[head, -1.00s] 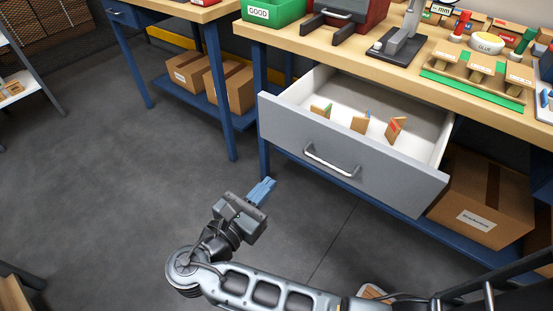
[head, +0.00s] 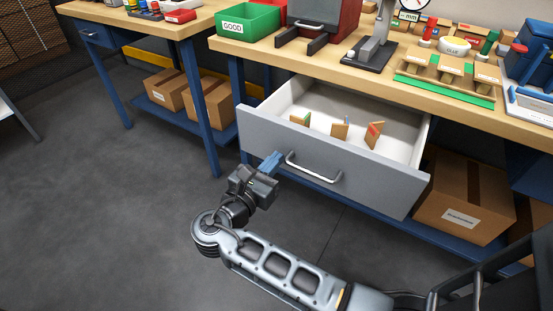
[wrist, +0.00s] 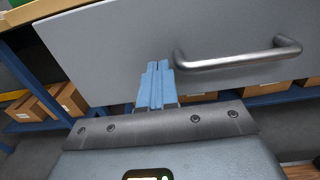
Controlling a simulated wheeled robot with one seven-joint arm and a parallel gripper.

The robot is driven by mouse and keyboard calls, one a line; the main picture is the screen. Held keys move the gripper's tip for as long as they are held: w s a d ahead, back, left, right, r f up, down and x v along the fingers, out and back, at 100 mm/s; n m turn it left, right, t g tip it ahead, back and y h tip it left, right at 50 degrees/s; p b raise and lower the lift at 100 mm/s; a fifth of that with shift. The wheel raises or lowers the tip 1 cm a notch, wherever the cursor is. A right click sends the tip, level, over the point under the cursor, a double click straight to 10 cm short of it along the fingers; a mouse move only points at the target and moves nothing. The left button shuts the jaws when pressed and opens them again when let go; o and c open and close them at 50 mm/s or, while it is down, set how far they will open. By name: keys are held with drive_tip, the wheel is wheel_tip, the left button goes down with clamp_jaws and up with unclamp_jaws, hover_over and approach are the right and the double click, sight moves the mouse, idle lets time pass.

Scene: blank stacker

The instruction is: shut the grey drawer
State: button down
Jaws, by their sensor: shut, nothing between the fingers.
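The grey drawer (head: 350,165) under the workbench is pulled out, and its white inside shows with several small wooden pieces (head: 340,131) standing in it. Its silver bar handle (head: 314,168) is on the front panel. My gripper (head: 271,162) is shut and empty, with blue fingers, just in front of the panel, left of the handle. In the wrist view the grey front (wrist: 150,50) fills the upper part, the handle (wrist: 238,57) is right of my fingertips (wrist: 157,66), and I cannot tell whether the fingertips touch the panel.
The workbench top (head: 330,72) holds a green GOOD bin (head: 250,20), a red machine (head: 325,15) and a wooden rack (head: 447,75). Cardboard boxes (head: 462,195) stand on the lower shelf. The floor (head: 110,220) at left is clear.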

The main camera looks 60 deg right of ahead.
sight(321, 119)
drive_tip(key=shift+d, duration=0.65)
drive_tip(key=shift+d+r+p, duration=0.15)
drive_tip(key=shift+d+p, duration=0.2)
drive_tip(key=shift+d, duration=0.25)
drive_tip(key=d+p, duration=0.1)
drive_tip(key=d, duration=0.6)
drive_tip(key=d+p, duration=0.1)
drive_tip(key=d, duration=0.7)
drive_tip(key=d+p, duration=0.1)
drive_tip(key=d, duration=0.6)
drive_tip(key=shift+w+d+f, duration=0.2)
drive_tip(key=shift+w+d, duration=0.15)
drive_tip(key=shift+w, duration=0.05)
drive_tip(key=shift+d+r, duration=0.15)
drive_tip(key=shift+d, duration=0.45)
